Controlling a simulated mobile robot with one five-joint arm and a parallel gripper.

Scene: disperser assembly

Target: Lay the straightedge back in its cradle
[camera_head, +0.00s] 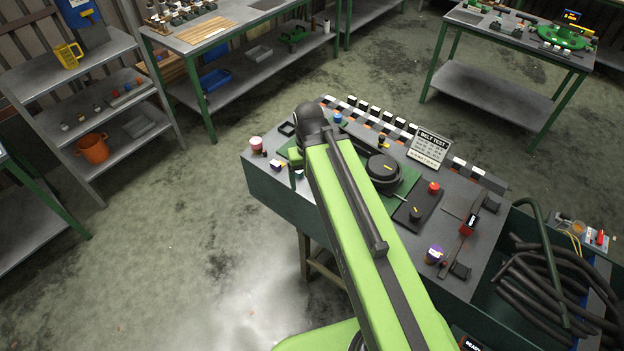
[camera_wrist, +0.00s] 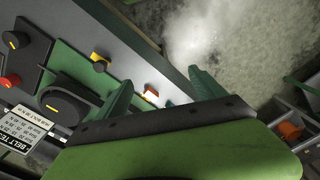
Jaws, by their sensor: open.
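My gripper (camera_wrist: 160,80) is open in the wrist view, its two green fingers apart above the front edge of the grey bench. A small white and red block (camera_wrist: 151,94) shows between the fingers, not gripped.
Black hoses (camera_head: 550,285) fill a bin at the right. Open floor (camera_head: 200,230) lies left of the bench.

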